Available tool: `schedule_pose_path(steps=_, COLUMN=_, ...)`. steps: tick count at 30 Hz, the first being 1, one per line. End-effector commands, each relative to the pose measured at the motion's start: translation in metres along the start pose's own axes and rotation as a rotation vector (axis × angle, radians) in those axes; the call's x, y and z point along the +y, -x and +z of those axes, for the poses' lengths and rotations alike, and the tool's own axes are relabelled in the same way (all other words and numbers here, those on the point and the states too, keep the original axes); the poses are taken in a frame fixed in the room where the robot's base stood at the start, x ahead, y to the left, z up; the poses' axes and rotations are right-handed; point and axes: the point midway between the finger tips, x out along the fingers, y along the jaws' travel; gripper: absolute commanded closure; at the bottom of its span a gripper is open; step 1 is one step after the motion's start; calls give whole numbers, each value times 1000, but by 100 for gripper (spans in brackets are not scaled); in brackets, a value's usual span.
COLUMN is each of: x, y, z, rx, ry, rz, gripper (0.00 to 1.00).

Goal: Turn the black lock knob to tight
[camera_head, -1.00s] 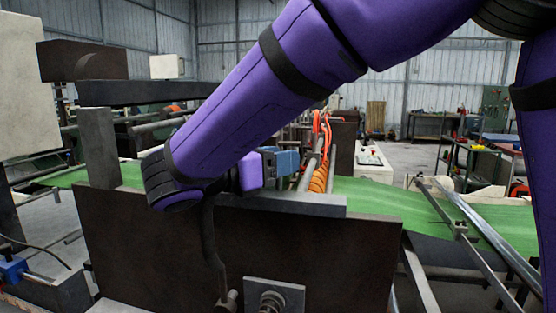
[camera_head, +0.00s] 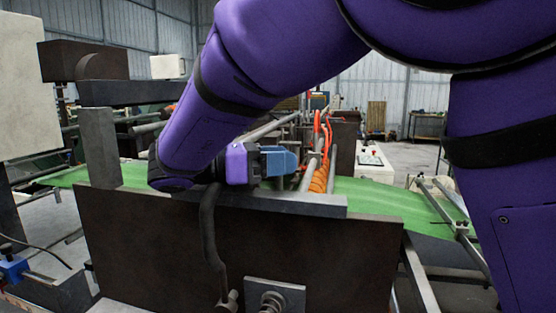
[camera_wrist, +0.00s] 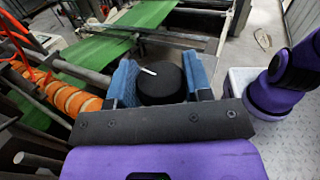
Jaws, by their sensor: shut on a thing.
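The black lock knob (camera_wrist: 162,84) is round, with a short white mark on its top, and shows in the wrist view. My gripper (camera_wrist: 160,82) has its two blue fingers on either side of the knob and is shut on it. The white mark points to the upper left in that view. In the head view my gripper (camera_head: 282,162) is above the dark machine panel, pointing right. The knob cannot be made out in the head view.
A dark upright panel (camera_head: 250,250) stands in front. Green sacking (camera_head: 375,197) runs behind it. An orange-wrapped roller (camera_wrist: 70,98) and metal bars lie left of the knob in the wrist view. Orange hoses (camera_head: 318,128) rise behind my gripper.

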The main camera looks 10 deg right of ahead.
Motion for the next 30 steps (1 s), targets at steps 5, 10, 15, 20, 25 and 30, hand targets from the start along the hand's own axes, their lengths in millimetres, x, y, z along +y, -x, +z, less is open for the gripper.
schedule_pose_path(steps=5, x=0, y=0, z=2, rx=0, ry=-3, rz=-11, gripper=78)
schedule_pose_path(steps=10, x=0, y=0, z=2, rx=1, ry=-2, rz=-13, gripper=78)
schedule_pose_path(steps=15, x=0, y=0, z=2, rx=0, ry=-2, rz=-13, gripper=78)
schedule_pose_path(steps=20, x=0, y=0, z=1, rx=1, ry=-1, rz=-13, gripper=30)
schedule_pose_path(steps=25, x=0, y=0, z=0, rx=1, ry=0, rz=-12, gripper=30)
schedule_pose_path(steps=30, x=0, y=0, z=3, rx=1, ry=-1, rz=-12, gripper=30)
